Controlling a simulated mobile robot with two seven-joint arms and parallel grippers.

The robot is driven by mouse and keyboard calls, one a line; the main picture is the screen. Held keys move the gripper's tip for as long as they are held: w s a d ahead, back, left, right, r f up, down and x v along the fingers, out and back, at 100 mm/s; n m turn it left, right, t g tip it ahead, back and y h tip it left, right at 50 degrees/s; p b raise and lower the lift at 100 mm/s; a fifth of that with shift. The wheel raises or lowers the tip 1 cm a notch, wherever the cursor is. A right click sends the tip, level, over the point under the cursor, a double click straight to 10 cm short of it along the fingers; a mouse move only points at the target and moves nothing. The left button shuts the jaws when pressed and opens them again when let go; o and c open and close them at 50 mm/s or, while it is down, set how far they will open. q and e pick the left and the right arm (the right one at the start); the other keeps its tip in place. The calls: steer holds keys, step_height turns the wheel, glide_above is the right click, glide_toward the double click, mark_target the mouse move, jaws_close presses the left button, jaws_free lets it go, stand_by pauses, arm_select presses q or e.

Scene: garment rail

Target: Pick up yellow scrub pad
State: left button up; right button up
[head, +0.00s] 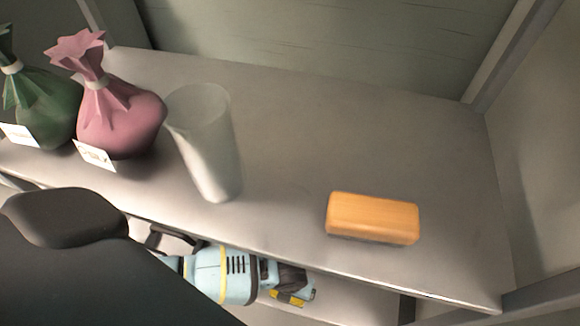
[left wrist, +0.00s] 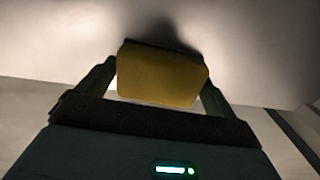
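In the left wrist view, a yellow scrub pad (left wrist: 162,76) with a dark far edge sits between the two fingers of my left gripper (left wrist: 160,80). The fingers meet its left and right sides with no clear gap. A pale surface lies beyond it with a dark shadow; I cannot tell whether the pad touches it. In the head view my dark left arm fills the lower left, and neither the left gripper nor this pad can be made out. My right gripper is in neither view.
In the head view, an orange block (head: 372,218) lies on the grey shelf (head: 290,140). A pale tapered cup (head: 208,145), a pink tied bag (head: 118,120) and a green bag (head: 45,105) stand left. A light-blue tool-like item (head: 225,274) is below. The shelf's back right is clear.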

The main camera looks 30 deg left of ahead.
arm_select(q)
steer(key=c, duration=0.6)
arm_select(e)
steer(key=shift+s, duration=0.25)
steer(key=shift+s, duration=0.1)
arm_select(q)
steer(key=shift+r, duration=0.35)
step_height(320, 180, up, 8)
steer(key=p, duration=0.4)
steer(key=shift+r+p, duration=0.15)
steer(key=shift+p, duration=0.25)
steer(key=shift+r, duration=0.55)
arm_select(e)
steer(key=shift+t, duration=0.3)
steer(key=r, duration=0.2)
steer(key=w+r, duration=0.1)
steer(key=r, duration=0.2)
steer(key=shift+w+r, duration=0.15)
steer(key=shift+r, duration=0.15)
